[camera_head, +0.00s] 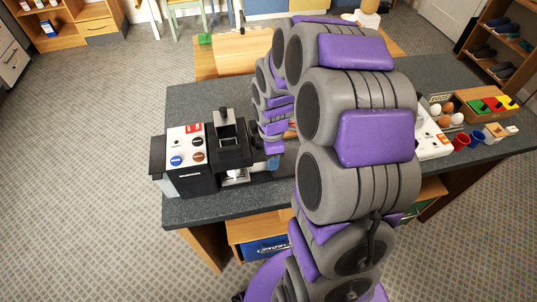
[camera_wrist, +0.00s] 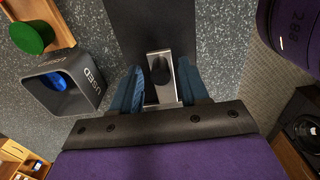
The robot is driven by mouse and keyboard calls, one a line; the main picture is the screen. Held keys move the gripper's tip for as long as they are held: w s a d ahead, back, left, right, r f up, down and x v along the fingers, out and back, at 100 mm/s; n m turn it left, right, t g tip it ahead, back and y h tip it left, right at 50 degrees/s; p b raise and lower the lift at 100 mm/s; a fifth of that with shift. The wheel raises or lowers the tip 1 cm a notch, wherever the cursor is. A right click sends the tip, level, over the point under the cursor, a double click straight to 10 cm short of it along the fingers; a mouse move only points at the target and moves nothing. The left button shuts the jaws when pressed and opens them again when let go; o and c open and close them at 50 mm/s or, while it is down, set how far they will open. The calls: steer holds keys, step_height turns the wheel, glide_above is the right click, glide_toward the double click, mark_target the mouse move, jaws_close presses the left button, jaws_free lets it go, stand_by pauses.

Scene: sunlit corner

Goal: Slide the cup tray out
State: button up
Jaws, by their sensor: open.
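The coffee machine (camera_head: 195,160) stands at the left end of the dark counter, with a white button panel and a black head. A pale metal part shows low under the head in the head view. In the wrist view a metal piece with a dark rounded middle (camera_wrist: 160,72) juts from a black surface; it looks like the cup tray, but I cannot be sure. My gripper (camera_wrist: 162,88) is open, its blue fingers on either side of this piece. Whether they touch it I cannot tell. In the head view my gripper (camera_head: 273,152) is beside the machine's right side, partly hidden by my arm.
A grey bin marked USED (camera_wrist: 62,82), with a blue thing inside, stands left of my gripper in the wrist view, near a green round thing (camera_wrist: 31,35). Red and blue cups (camera_head: 468,143) and an egg box stand at the counter's right. The counter's front edge is close.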

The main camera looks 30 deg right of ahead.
steer(key=shift+d+f+b, duration=0.15)
steer(key=shift+f+b, duration=0.15)
steer(key=shift+f, duration=0.5)
steer(key=shift+a, duration=0.35)
steer(key=shift+d+f+p, duration=0.1)
steer(key=shift+d+p, duration=0.15)
steer(key=shift+p, duration=0.05)
steer(key=shift+a, duration=0.1)
steer(key=c, duration=0.6)
